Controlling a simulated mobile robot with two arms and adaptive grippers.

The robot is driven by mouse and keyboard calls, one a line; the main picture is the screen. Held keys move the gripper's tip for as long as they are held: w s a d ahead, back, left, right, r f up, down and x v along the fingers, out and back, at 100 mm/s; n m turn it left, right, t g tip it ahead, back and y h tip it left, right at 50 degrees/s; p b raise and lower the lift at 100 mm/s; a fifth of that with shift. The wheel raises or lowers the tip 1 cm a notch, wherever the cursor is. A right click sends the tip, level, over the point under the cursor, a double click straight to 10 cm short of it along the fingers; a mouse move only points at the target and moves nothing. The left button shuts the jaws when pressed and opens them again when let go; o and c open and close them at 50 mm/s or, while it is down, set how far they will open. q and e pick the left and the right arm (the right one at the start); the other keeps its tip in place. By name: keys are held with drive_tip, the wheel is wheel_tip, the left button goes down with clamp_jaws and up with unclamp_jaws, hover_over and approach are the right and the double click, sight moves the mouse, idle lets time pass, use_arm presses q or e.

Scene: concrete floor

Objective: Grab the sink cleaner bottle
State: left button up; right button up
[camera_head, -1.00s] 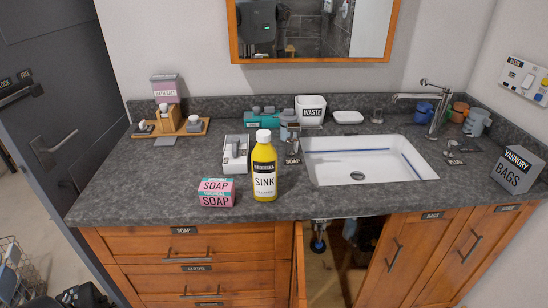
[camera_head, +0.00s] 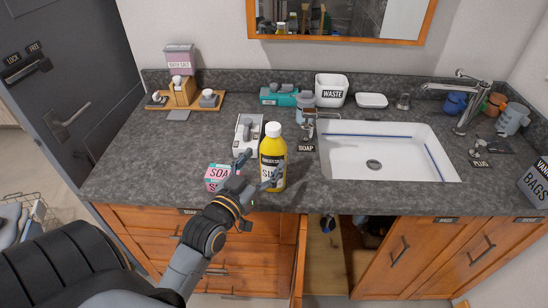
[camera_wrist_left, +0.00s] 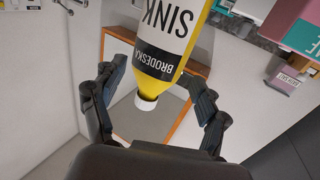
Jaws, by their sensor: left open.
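The yellow sink cleaner bottle (camera_head: 273,160) with a white cap and black label stands upright on the dark counter, left of the sink. It also shows upside down in the left wrist view (camera_wrist_left: 168,50), between and beyond the fingers. My left gripper (camera_head: 255,170) is open at the bottle's left front, its fingers apart near the bottle's sides. I cannot tell whether a finger touches it. The gripper partly covers the bottle's lower label and the pink soap box. In the left wrist view the open fingers (camera_wrist_left: 155,95) show clearly. My right gripper is not in view.
The pink soap box (camera_head: 216,177) sits just left of the bottle. A white tray (camera_head: 248,135) stands behind it, and a soap dispenser (camera_head: 306,118) is behind right. The white sink basin (camera_head: 400,155) lies to the right. A cupboard door (camera_head: 300,255) stands open below.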

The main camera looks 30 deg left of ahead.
sight(267, 158)
use_arm(q)
drive_tip(key=w, duration=0.3)
drive_tip(key=shift+w+a, duration=0.1)
drive_tip(key=shift+w, duration=0.2)
drive_tip(key=w, duration=0.1)
drive_tip(key=w+p, duration=0.1)
drive_tip(key=w, duration=0.1)
drive_tip(key=w+f+p, duration=0.1)
drive_tip(key=w, duration=0.1)
drive_tip(key=shift+w, duration=0.2)
drive_tip(key=shift+s+r, duration=0.1)
drive_tip(key=shift+s, duration=0.05)
drive_tip(key=shift+c, duration=0.8)
clamp_jaws()
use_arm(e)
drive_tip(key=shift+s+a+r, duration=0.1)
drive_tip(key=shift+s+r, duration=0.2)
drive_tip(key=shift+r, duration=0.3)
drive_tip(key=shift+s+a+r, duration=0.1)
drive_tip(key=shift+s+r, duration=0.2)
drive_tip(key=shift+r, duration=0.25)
